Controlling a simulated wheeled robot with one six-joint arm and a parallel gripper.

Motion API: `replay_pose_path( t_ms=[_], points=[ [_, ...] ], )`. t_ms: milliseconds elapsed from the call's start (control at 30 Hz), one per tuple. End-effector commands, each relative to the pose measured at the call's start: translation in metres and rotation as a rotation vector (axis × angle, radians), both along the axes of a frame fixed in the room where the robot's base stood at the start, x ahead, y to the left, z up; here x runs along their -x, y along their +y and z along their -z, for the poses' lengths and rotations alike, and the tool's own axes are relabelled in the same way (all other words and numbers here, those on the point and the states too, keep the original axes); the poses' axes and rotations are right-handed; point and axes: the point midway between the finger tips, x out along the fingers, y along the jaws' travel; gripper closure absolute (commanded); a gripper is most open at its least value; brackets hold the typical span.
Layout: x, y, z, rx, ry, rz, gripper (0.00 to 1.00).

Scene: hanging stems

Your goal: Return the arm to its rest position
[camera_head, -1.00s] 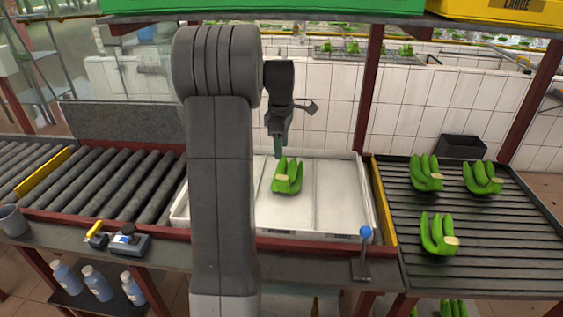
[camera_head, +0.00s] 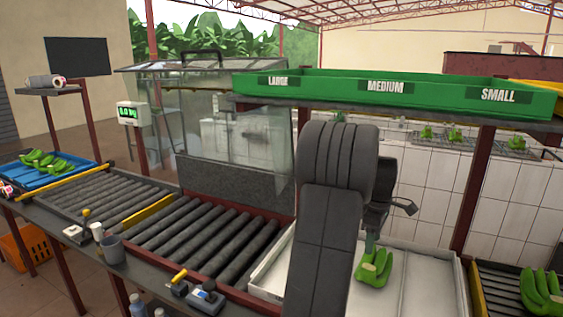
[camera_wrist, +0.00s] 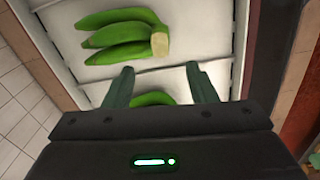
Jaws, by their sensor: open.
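My gripper (camera_head: 370,244) points down over the white tray (camera_head: 424,309), just above a green banana hand (camera_head: 375,270). In the wrist view my gripper (camera_wrist: 160,84) has its two fingers apart with nothing held between them. A banana hand (camera_wrist: 125,36) with a pale cut crown lies in the tray beyond the fingertips. More green banana (camera_wrist: 152,98) shows lower down between the fingers, partly hidden by the gripper body. My arm stands in front of the tray in the head view and hides its middle.
A roller conveyor (camera_head: 215,240) runs left of the tray. A green shelf bin (camera_head: 330,90) marked LARGE, MEDIUM and SMALL hangs above the arm. A red post (camera_head: 470,190) stands right of the gripper. Bananas (camera_head: 541,296) lie on the right rack. A cup (camera_head: 112,249) stands front left.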

Motion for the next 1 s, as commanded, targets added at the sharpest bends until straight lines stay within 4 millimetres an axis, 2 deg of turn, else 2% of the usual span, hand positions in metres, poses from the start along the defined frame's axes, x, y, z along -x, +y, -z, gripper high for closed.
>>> replay_pose_path(
  t_ms=[100, 300, 500, 567, 1000],
  points=[
    [0.000, 0.000, 0.025, -0.002, 0.005, 0.000, 0.48],
    [-0.001, -0.001, 0.062, -0.001, 0.004, 0.000, 0.48],
    [-0.002, -0.001, 0.087, -0.002, 0.002, 0.000, 0.48],
    [-0.002, -0.002, 0.091, -0.001, 0.002, 0.000, 0.48],
    [-0.002, -0.002, 0.086, 0.000, 0.000, 0.000, 0.48]
  ],
)
